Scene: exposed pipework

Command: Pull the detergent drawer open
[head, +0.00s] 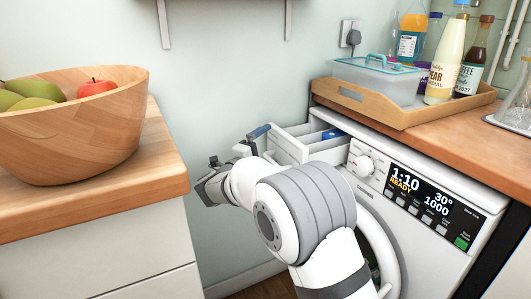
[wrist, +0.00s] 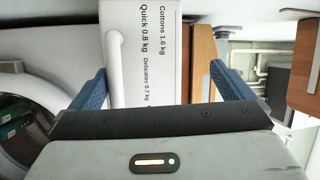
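The detergent drawer (head: 300,141) of the white washing machine (head: 415,200) stands out from the machine in the head view. Its compartments show from above, with a blue part inside. In the wrist view its white front (wrist: 160,45) bears printed wash labels, and a pale handle bar (wrist: 115,65) runs along it. My gripper (wrist: 161,85) is open, its two blue fingers wide apart at either side of the drawer front. Contact with the handle cannot be told.
A wooden worktop with a fruit bowl (head: 75,125) stands at the left. A wooden tray (head: 400,105) with a lidded box and bottles sits on the counter above the machine. The machine's round door (head: 382,250) is partly behind my arm. A gap lies between the two counters.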

